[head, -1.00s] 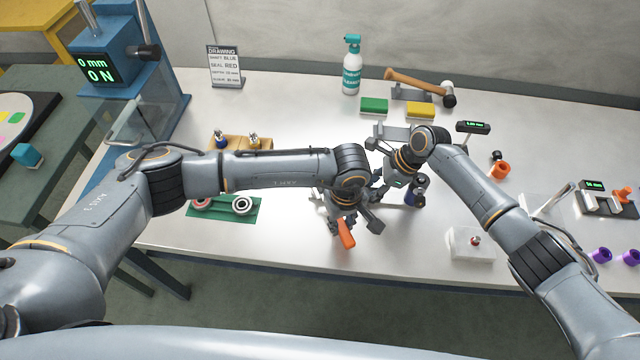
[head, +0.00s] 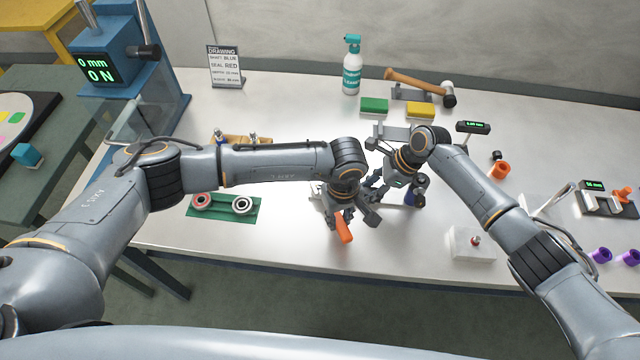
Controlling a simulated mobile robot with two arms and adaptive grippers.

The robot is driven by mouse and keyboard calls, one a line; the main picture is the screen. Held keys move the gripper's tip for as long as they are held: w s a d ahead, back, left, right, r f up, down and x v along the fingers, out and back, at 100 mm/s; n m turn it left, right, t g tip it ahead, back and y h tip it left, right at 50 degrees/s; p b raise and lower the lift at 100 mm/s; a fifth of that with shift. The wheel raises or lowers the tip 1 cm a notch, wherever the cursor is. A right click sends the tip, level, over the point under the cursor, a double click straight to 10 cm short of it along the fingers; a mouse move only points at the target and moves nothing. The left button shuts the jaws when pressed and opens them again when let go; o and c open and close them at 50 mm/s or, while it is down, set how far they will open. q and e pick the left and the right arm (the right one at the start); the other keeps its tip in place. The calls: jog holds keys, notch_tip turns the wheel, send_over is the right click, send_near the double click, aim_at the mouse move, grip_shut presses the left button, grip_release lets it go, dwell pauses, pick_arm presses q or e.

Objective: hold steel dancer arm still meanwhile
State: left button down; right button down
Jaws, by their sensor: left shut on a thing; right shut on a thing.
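My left gripper (head: 345,214) is shut near the middle front of the white table. An orange handle-like piece (head: 343,230) sticks out below it toward the front edge; most of what it grips is hidden by its fingers. My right gripper (head: 376,188) is just behind and to the right, close to the left one. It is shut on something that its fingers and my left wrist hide. I cannot pick out a steel dancer arm; a grey metal fixture (head: 393,132) stands behind my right gripper. A dark, blue-based cylinder (head: 413,192) stands right of it.
A green mat (head: 225,214) with a red-ringed and a grey-ringed part lies left. A white block (head: 472,245) sits front right. A spray bottle (head: 352,66), a green block (head: 374,106), a yellow block (head: 420,109) and a hammer (head: 415,84) are at the back. A blue press (head: 135,60) stands left.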

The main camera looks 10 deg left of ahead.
pick_arm(q)
jog(key=shift+w, duration=0.1)
jog(key=shift+s+a+m, duration=0.3)
jog(key=shift+a+m, duration=0.45)
jog(key=shift+m, duration=0.25)
jog(key=shift+s+a+m, duration=0.2)
jog(key=shift+a+m, duration=0.7)
jog(key=shift+a+m, duration=0.9)
jog(key=shift+a, duration=0.05)
jog(key=shift+a+m, duration=0.9)
jog(key=shift+a, duration=0.05)
